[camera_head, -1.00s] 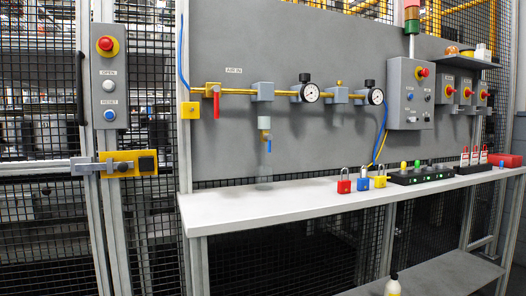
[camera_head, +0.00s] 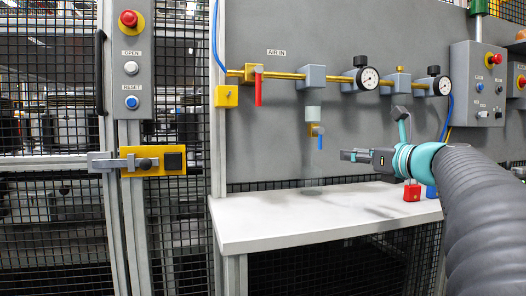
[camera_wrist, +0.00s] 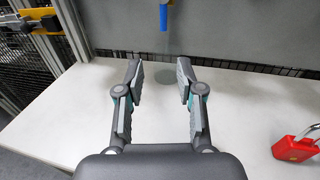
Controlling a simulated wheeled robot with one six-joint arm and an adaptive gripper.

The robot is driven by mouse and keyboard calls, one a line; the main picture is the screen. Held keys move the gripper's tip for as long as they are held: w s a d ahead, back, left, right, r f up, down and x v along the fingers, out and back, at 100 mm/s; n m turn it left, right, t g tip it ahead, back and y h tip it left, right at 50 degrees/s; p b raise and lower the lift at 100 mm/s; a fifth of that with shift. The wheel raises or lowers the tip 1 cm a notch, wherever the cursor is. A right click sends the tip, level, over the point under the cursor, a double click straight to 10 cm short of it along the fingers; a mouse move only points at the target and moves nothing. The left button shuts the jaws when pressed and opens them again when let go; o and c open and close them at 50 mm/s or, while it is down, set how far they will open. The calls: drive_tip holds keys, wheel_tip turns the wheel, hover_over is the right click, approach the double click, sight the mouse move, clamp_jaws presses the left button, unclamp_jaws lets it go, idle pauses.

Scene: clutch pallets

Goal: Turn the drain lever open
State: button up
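The drain lever is a small blue handle (camera_head: 320,142) hanging down from a brass valve (camera_head: 314,130) under the clear filter bowl (camera_head: 313,112) on the grey panel. In the wrist view the blue lever (camera_wrist: 163,18) hangs at the top, beyond the fingers and about midway between them. My gripper (camera_head: 345,155) is to the right of the lever in the head view, apart from it. In the wrist view my gripper (camera_wrist: 161,82) has its two fingers spread with nothing between them.
A red supply lever (camera_head: 258,90) hangs on the brass pipe to the left. Gauges (camera_head: 367,78) sit to the right. The white bench (camera_head: 270,215) below is mostly clear.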

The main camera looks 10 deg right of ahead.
sight(321, 148)
drive_tip(key=x, duration=0.9)
drive_tip(key=p+x, duration=0.1)
drive_tip(key=x, duration=0.3)
drive_tip(key=shift+w+d+r, duration=0.25)
drive_tip(key=shift+w+r, duration=0.1)
drive_tip(key=shift+w, duration=0.1)
clamp_jaws()
